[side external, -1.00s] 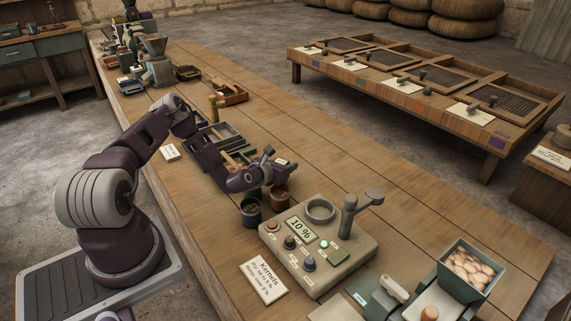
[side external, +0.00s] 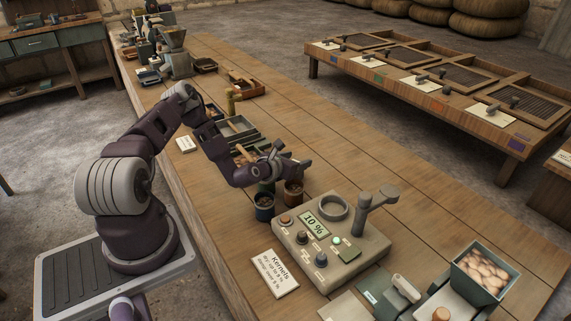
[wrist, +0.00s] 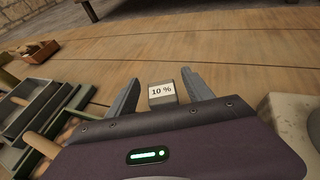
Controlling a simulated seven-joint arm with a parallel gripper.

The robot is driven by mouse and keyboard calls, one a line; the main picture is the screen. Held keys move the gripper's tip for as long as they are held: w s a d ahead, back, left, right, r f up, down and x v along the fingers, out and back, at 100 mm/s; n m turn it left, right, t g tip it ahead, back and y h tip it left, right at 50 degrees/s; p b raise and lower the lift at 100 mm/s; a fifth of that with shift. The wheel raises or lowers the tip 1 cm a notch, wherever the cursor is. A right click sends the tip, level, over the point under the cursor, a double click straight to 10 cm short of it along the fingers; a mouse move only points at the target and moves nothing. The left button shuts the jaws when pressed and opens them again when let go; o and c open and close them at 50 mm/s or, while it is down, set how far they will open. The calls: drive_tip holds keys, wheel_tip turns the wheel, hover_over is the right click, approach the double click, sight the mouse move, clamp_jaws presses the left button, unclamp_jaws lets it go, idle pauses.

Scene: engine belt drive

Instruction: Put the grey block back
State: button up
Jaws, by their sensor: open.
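The block appears to stand on the wooden bench. In the side view my gripper (side external: 296,166) is low over the bench, behind the small cups, and I cannot make out the block there.
A meter (side external: 330,240) reading "10 %" stands in front, with a "Kernels" card (side external: 274,273) beside it. Cups (side external: 264,207) stand close below my gripper. Dark trays (side external: 237,130) lie behind it. The bench to the right of my gripper is clear.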

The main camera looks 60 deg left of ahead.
drive_tip(key=v, duration=0.8)
drive_tip(key=w+d+r+m+g+h, duration=0.15)
drive_tip(key=d+r+m, duration=0.4)
drive_tip(key=m, duration=0.55)
drive_tip(key=d+r+m+g+h, duration=0.25)
drive_tip(key=d+r+m, duration=0.35)
drive_tip(key=m, duration=0.4)
drive_tip(key=s+d+r+m+g, duration=0.2)
drive_tip(key=s+d+r+m, duration=0.4)
drive_tip(key=s+r+m, duration=0.65)
drive_tip(key=s+d+r+m, duration=0.2)
drive_tip(key=s+d+m, duration=0.1)
drive_tip(key=s, duration=0.4)
drive_tip(key=s+d+r+m+g+h, duration=0.1)
drive_tip(key=s+d+r+m, duration=0.2)
drive_tip(key=s, duration=0.5)
drive_tip(key=shift+r+m, duration=0.35)
drive_tip(key=shift+m, duration=0.1)
drive_tip(key=shift+d, duration=0.1)
